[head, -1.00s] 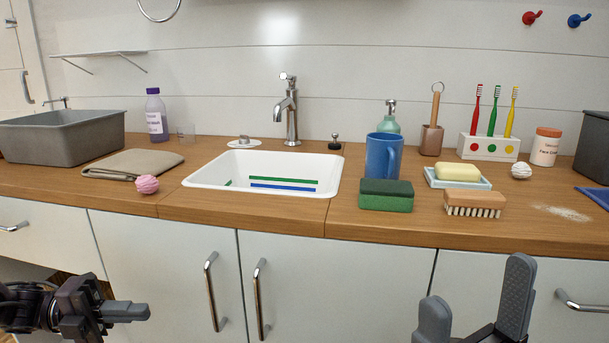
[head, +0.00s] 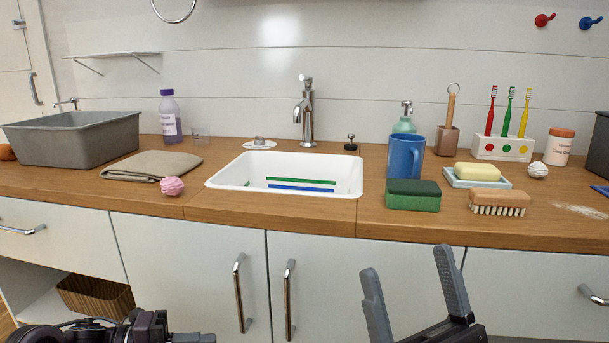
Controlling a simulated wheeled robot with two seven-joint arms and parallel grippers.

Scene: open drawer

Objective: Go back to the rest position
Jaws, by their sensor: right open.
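My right gripper (head: 415,292) shows at the bottom right of the head view. Its two fingers stand apart with nothing between them, in front of the white cabinet doors and below the counter edge. My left gripper (head: 195,338) is at the bottom edge, left of centre, partly cut off by the frame. One finger of it shows, and I cannot tell how far its jaws are apart. Both grippers are clear of the objects on the wooden counter (head: 270,214).
The counter holds a grey basin (head: 75,140), a folded cloth (head: 150,165), a white sink (head: 285,174), a blue mug (head: 406,157), a green sponge (head: 413,195) and a brush (head: 498,201). Metal door handles (head: 238,292) stick out below. A brown basket (head: 95,298) sits in an opening at lower left.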

